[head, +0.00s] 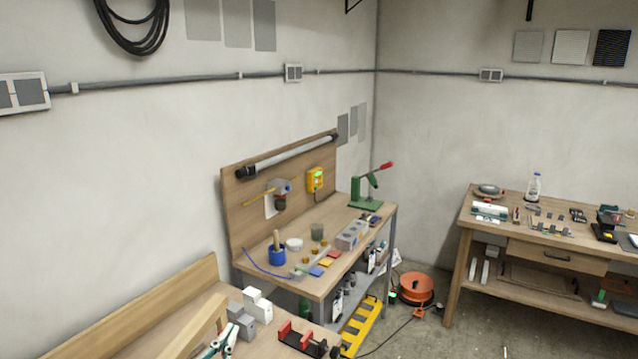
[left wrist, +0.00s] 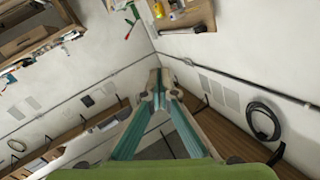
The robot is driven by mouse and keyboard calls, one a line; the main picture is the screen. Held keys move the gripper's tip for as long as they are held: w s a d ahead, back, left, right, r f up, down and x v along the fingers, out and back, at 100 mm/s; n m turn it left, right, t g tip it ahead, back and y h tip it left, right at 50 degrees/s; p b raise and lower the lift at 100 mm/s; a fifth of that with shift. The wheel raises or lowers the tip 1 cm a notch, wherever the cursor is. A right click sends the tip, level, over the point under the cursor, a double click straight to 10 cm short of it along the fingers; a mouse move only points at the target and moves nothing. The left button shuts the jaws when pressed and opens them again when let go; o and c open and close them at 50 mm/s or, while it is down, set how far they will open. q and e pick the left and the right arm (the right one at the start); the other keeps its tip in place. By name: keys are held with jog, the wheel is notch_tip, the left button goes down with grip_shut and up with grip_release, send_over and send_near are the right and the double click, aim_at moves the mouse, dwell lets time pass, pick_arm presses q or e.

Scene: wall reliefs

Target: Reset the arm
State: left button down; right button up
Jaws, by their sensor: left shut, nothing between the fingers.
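My left gripper (head: 222,340) shows at the bottom of the head view, low over the near wooden bench, with teal and pale parts. In the left wrist view its two teal and beige fingers (left wrist: 158,78) meet at the tips, shut with nothing between them. They point towards the walls, and the view is turned. My right gripper is in neither view.
The near bench (head: 120,340) holds grey and white blocks (head: 250,308) and a red and black clamp (head: 301,338) close to the gripper. Beyond stand a workbench with a backboard (head: 235,205) and another bench (head: 555,245). An orange reel (head: 416,288) lies on the floor.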

pick_arm(q)
jog(key=s+a+f+n+g+y, duration=0.3)
jog(key=s+f+g, duration=0.1)
jog(key=s+f, duration=0.45)
jog(key=s+f+g, duration=0.5)
jog(key=s, duration=0.7)
jog(key=s+f+g, duration=0.4)
jog(key=s+f, duration=0.2)
jog(key=s, duration=0.6)
notch_tip(320, 180, down, 35)
jog(key=s+g+b, duration=0.2)
jog(key=s+b, duration=0.1)
jog(key=b, duration=0.5)
jog(key=s+a+f+b, duration=0.1)
jog(key=s+f+b, duration=0.2)
jog(key=s+f, duration=0.5)
jog(key=s+a+f+g+b, duration=0.1)
jog(key=s+f+b, duration=0.2)
jog(key=s+f, duration=0.5)
notch_tip(320, 180, down, 5)
jog(key=shift+f+h, duration=0.15)
jog(key=shift+h, duration=0.15)
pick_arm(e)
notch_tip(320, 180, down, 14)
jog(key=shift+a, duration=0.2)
pick_arm(q)
jog(key=shift+a, duration=0.1)
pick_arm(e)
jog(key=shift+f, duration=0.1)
